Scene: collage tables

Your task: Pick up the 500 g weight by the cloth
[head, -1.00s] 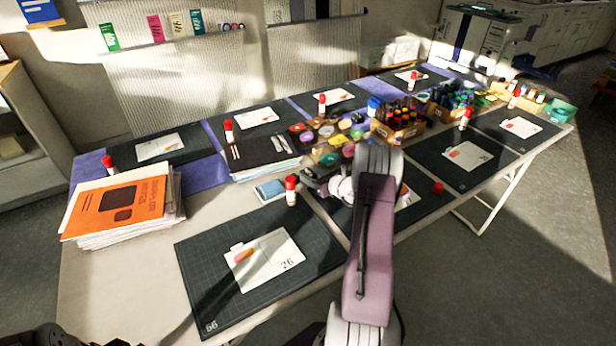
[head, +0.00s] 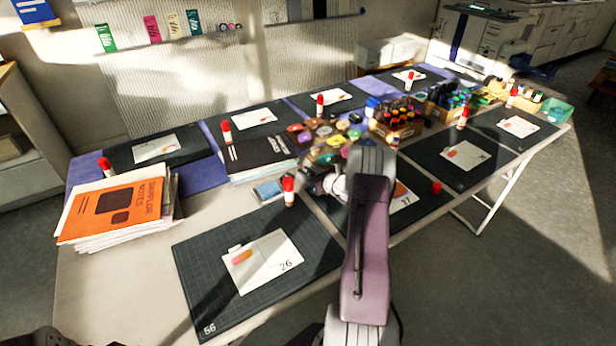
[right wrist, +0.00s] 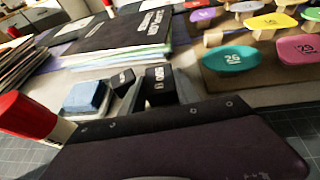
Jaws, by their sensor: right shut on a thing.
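The folded blue cloth (head: 267,190) lies on the table left of a red-capped glue stick; it also shows in the right wrist view (right wrist: 87,97). Just right of it there stands a dark block with white marks, seemingly the 500 g weight (right wrist: 158,85); its marking is too blurred to read. A smaller dark block (right wrist: 122,80) is between it and the cloth. My right gripper (head: 322,185) is low over the table, right of the cloth and glue stick, shut on the weight; its fingers are mostly hidden. My left gripper is not clearly in view.
A red-capped glue stick (head: 289,191) stands close to my right gripper. A black folder on papers (head: 262,158) lies behind the cloth. Numbered coloured lids (right wrist: 230,60) sit to the right. A cutting mat (head: 215,255) with a white card is in front.

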